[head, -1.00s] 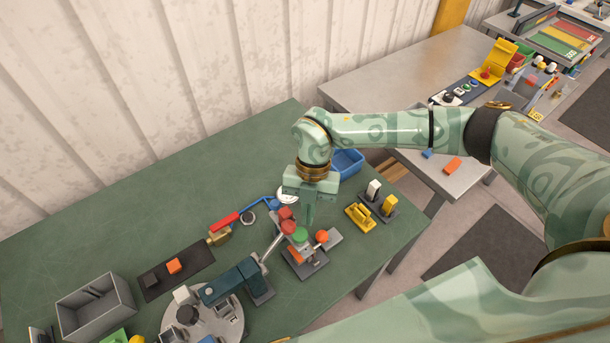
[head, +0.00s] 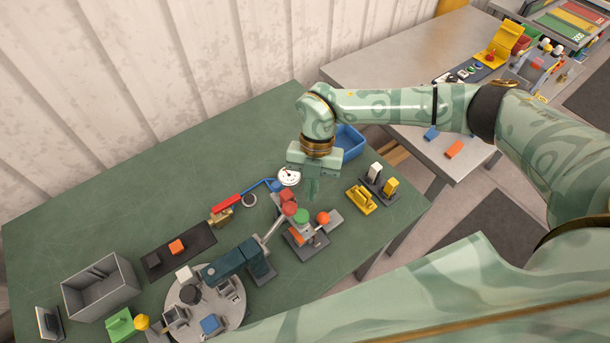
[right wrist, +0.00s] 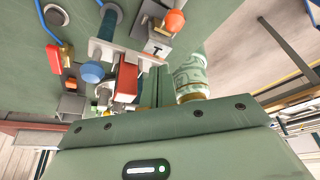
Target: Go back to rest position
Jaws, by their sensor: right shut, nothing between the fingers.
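My right gripper (head: 313,187) is shut and empty. In the head view it points down above the green table (head: 110,215), just behind a small fixture with a green knob (head: 301,216), a red knob (head: 289,209) and an orange ball knob (head: 323,218). I cannot tell whether it touches the fixture. In the right wrist view the shut fingers (right wrist: 155,88) show beside a red-and-white block (right wrist: 127,80) and a blue knob (right wrist: 92,72). My left gripper is not in view.
A blue bin (head: 349,143) stands just behind my right gripper. A gauge (head: 289,177), a red-handled valve (head: 226,204) and a grey open box (head: 101,287) are to the left. A yellow part (head: 361,200) is to the right. The table's back left is clear.

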